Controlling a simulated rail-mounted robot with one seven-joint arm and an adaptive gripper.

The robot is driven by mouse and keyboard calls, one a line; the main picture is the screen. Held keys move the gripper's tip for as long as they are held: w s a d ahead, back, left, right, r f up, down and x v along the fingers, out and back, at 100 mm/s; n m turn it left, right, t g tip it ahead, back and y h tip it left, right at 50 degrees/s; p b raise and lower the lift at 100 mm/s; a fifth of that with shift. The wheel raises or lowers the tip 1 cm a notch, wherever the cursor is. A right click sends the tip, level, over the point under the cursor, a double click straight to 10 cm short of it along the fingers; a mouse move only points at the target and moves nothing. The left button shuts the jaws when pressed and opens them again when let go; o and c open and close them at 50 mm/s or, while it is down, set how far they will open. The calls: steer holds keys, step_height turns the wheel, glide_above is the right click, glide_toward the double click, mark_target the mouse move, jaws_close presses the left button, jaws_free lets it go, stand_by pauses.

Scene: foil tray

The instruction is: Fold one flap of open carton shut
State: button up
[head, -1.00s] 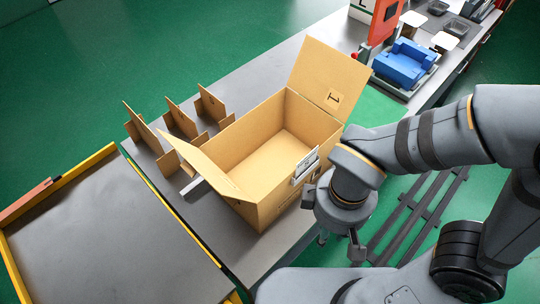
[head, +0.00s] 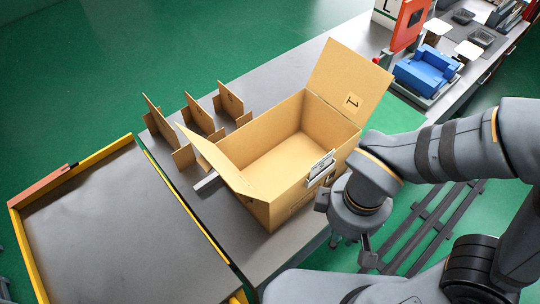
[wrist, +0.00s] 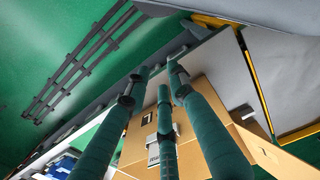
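The open carton (head: 268,198) stands on the grey bench, its inside empty where it shows. One flap (head: 345,75), with a printed mark, stands up at the far right end. Another flap (head: 215,162) juts up and outward at the near left end. A white label (head: 320,168) is on the side facing my arm. My gripper (head: 350,248) hangs beside that side, outside the carton, and its fingertips are partly hidden in the head view. In the wrist view my gripper's fingers (wrist: 157,82) are spread and empty, with the carton (wrist: 195,92) behind them.
Several cardboard divider pieces (head: 190,125) stand left of the carton. A grey tray surface with a yellow rim (head: 75,165) lies at the left. A blue object (head: 428,68) and an orange frame (head: 410,22) are at the back right. Dark rails (head: 435,225) lie below, right of the bench.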

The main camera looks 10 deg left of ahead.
steer(key=shift+d, duration=0.1)
steer(key=shift+c, duration=1.2)
steer(key=shift+s+d+n, duration=0.25)
steer(key=shift+d+n, duration=0.05)
steer(key=shift+n, duration=0.5)
steer(key=shift+c, duration=0.6)
steer(key=r+n, duration=0.1)
steer(key=d+r+n+h, duration=0.1)
steer(key=n, duration=0.1)
steer(key=d+n+g, duration=0.1)
steer(key=n, duration=0.1)
steer(key=shift+s+d+r+h, duration=0.1)
steer(key=shift+r+h, duration=0.3)
jaws_close()
steer(key=w+a+r+n, duration=0.5)
steer(key=w+a+r, duration=0.1)
steer(key=w+r, duration=0.25)
step_height(320, 180, up, 6)
steer(key=n+t+p, duration=0.2)
steer(key=n, duration=0.2)
glide_above(203, 155)
steer(key=shift+s+a+y, duration=0.25)
steer(key=shift+a+y, duration=0.05)
steer(key=shift+a, duration=0.05)
steer(key=s+a+n, duration=0.1)
steer(key=s+a, duration=0.4)
steer(key=s, duration=0.1)
steer(key=w+d+f, duration=0.3)
steer(key=f, duration=0.4)
steer(key=shift+w+d+f+b, duration=0.35)
